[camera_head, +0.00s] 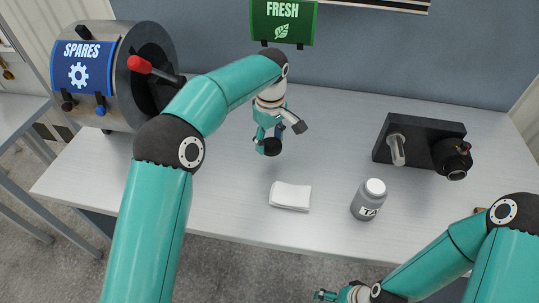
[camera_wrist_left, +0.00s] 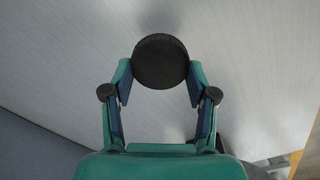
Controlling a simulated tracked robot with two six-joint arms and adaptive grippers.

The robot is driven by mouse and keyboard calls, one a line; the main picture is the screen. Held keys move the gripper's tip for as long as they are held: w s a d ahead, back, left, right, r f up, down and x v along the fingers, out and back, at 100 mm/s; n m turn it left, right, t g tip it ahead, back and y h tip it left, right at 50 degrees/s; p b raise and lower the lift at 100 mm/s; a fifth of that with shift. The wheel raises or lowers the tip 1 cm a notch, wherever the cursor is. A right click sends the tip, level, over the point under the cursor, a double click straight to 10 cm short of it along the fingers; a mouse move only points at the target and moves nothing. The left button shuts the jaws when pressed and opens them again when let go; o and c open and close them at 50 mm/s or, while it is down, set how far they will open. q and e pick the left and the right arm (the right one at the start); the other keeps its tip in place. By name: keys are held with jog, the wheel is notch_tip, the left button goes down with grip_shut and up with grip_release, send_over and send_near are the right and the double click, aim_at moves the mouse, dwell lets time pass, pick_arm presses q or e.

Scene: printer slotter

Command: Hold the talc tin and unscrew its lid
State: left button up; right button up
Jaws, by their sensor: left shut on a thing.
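The talc tin (camera_head: 366,203) is a small grey bottle with a white lid (camera_head: 375,187) and a partly visible label starting "TA". It stands upright on the table, right of centre. My left gripper (camera_head: 276,138) is up and left of the tin in the head view, apart from it. It is shut on a black round thing (camera_wrist_left: 160,62), which shows as a dark disc between the fingers in the left wrist view. My right gripper (camera_head: 327,295) is at the bottom edge of the head view, below the table's front edge. Its fingers are too small and cut off to read.
A folded white cloth (camera_head: 290,196) lies left of the tin. A black device (camera_head: 419,143) with a metal post stands at the back right. A "SPARES" drum (camera_head: 92,70) with a red handle stands at the left. A green "FRESH" sign (camera_head: 283,22) is at the back.

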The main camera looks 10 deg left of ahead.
aim_at(269, 160)
pick_arm(q)
jog(key=shift+f, duration=2.75)
jog(key=o, duration=1.3)
jog(key=shift+f, duration=0.1)
notch_tip(269, 160, up, 11)
jog(key=shift+d+r+p, duration=0.1)
jog(key=shift+d+p, duration=0.05)
jog(key=shift+p, duration=0.2)
jog(key=shift+r, duration=0.5)
